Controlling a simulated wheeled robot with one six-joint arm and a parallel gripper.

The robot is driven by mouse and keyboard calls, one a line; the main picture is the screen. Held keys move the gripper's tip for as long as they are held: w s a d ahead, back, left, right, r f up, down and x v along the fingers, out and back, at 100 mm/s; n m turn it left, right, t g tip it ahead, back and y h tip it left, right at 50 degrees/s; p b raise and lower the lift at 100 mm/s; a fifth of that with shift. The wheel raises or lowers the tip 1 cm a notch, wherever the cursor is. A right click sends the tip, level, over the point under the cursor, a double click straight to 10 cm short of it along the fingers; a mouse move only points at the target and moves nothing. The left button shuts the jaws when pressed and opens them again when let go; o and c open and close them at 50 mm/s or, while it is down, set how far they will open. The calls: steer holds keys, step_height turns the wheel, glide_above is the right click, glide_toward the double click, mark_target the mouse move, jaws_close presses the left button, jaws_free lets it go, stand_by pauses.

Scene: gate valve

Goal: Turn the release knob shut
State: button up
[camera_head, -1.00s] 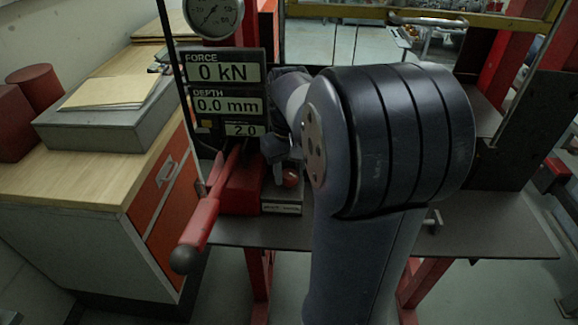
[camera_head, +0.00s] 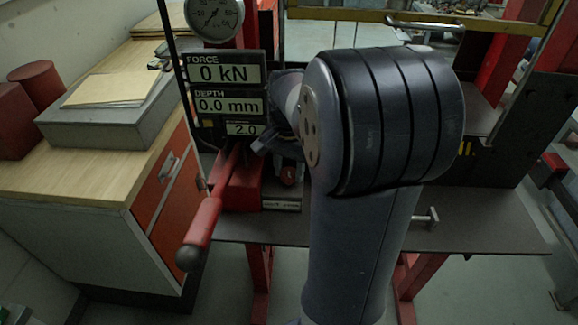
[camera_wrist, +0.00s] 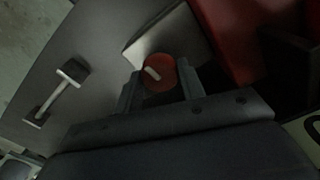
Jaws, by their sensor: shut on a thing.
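The release knob (camera_wrist: 159,72) is a small round red knob with a pale bar across its face. In the wrist view it sits between the two fingers of my gripper (camera_wrist: 161,88), which is shut on it. The bar lies at a slant. In the head view the knob (camera_head: 288,175) shows low on the press, right of the red pump block (camera_head: 242,188). My gripper (camera_head: 278,152) is there partly hidden behind my arm. A pale label plate (camera_head: 281,205) is below the knob.
A red pump lever (camera_head: 203,222) with a dark ball end juts out left of the knob. The display panel (camera_head: 228,95) reads 0 kN, 0.0 mm and 2.0. A gauge (camera_head: 214,14) is above it. A wooden-topped cabinet (camera_head: 85,190) stands at left.

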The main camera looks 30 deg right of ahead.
mark_target(289, 171)
steer(key=shift+m, duration=0.6)
steer(key=o, duration=1)
step_height(289, 171, up, 11)
steer(key=shift+f, duration=0.1)
steer(key=shift+f, duration=0.1)
step_height(289, 171, down, 11)
steer(key=shift+r, duration=0.2)
stand_by(0.5)
